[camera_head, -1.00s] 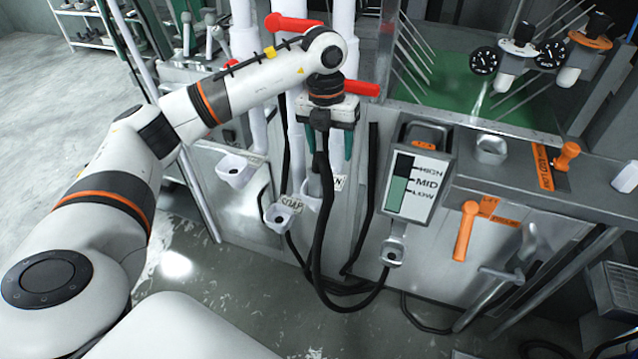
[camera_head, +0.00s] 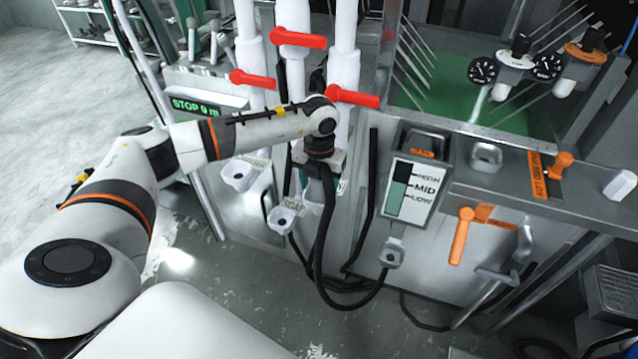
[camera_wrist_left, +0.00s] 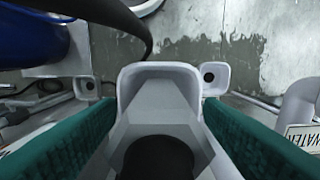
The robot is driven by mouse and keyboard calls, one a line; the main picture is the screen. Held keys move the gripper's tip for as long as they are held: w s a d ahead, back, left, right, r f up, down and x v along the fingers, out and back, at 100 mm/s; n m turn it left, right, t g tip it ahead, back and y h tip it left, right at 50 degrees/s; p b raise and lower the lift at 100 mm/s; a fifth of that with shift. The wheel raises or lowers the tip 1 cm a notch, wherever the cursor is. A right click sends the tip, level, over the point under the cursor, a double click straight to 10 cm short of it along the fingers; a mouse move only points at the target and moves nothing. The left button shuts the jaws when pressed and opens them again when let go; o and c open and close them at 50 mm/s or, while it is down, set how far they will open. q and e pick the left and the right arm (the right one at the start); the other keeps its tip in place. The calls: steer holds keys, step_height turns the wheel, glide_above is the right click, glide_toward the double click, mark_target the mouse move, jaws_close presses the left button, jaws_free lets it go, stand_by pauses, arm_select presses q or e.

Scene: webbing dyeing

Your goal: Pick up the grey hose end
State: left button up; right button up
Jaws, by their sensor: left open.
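My left gripper (camera_head: 322,178) points down in front of the pipes, above the row of pale cups, with the black hose beside it. In the left wrist view its teal fingers (camera_wrist_left: 156,128) stand apart. A pale grey, funnel-like piece (camera_wrist_left: 160,80) lies between them, with a dark round part (camera_wrist_left: 157,158) at the bottom. I cannot tell whether this is the grey hose end or its holder. The black hose (camera_head: 322,235) hangs below the gripper and loops right to a grey fitting (camera_head: 393,254). Its upper end is hidden by the gripper.
Pale cups (camera_head: 238,176) and (camera_head: 284,217) the SOAP cup stand close by. Red valve handles (camera_head: 352,98) are on the white pipes behind the arm. The HIGH-MID-LOW gauge (camera_head: 411,190) and an orange lever (camera_head: 460,236) are to the right.

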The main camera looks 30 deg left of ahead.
arm_select(q)
steer(key=shift+f, duration=0.3)
steer(key=c, duration=1.2)
